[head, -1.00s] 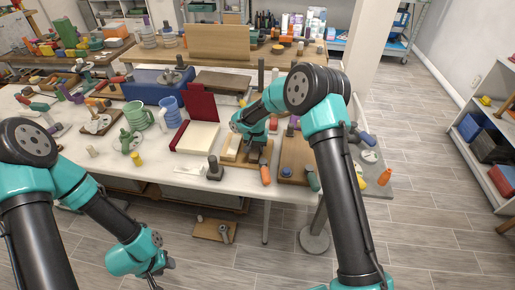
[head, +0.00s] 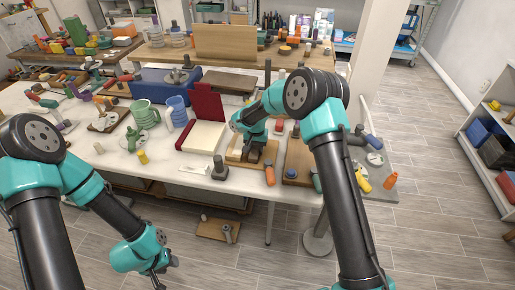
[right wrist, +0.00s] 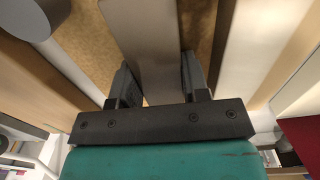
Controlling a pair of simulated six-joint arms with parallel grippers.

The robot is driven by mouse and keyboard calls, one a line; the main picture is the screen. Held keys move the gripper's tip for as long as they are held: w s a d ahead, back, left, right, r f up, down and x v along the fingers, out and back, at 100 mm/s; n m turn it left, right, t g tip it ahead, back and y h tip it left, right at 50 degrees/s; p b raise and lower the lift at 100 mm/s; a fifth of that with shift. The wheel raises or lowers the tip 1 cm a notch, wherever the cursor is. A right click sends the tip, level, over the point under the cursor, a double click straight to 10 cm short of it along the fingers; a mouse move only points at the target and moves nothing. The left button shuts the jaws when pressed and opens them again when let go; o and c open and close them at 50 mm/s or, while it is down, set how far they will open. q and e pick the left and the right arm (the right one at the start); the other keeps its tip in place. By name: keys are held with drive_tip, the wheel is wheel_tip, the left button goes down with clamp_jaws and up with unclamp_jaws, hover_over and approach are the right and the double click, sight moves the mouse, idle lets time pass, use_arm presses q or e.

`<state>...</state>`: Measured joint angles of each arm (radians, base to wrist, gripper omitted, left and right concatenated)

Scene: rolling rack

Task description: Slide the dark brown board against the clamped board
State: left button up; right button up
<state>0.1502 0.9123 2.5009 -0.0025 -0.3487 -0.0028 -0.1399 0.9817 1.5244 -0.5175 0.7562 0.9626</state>
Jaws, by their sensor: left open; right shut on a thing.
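My right gripper (right wrist: 155,85) is shut on a narrow grey-brown board (right wrist: 150,35), seemingly the dark brown board. In the right wrist view it stands between the fingers over a tan base. A pale wood board (right wrist: 248,40), likely the clamped one, lies to its right there, with a strip of base showing between them. In the head view the right gripper (head: 254,150) is low over a wooden base board (head: 235,163) at the table's front, hiding most of the held board. My left gripper (head: 157,278) is open and empty, low in front of the table.
A black clamp-like post (head: 219,170) and an upright red panel (head: 207,103) stand to the left of the base. An orange handle (head: 270,175) sits at the front edge. A brown board (head: 298,160) lies to the right. Mugs (head: 146,115) and tools crowd the table's left.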

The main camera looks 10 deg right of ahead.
drive_tip(key=shift+w+a, duration=0.25)
drive_tip(key=shift+a, duration=0.2)
drive_tip(key=shift+w+a, duration=0.2)
drive_tip(key=shift+a, duration=0.25)
idle(0.6)
drive_tip(key=o, duration=0.9)
drive_tip(key=shift+c, duration=0.2)
drive_tip(key=shift+o, duration=0.3)
drive_tip(key=shift+r, duration=0.2)
drive_tip(key=shift+o, duration=0.7)
wheel_tip(320, 180, up, 17)
drive_tip(key=shift+d, duration=0.15)
drive_tip(key=shift+s, duration=0.1)
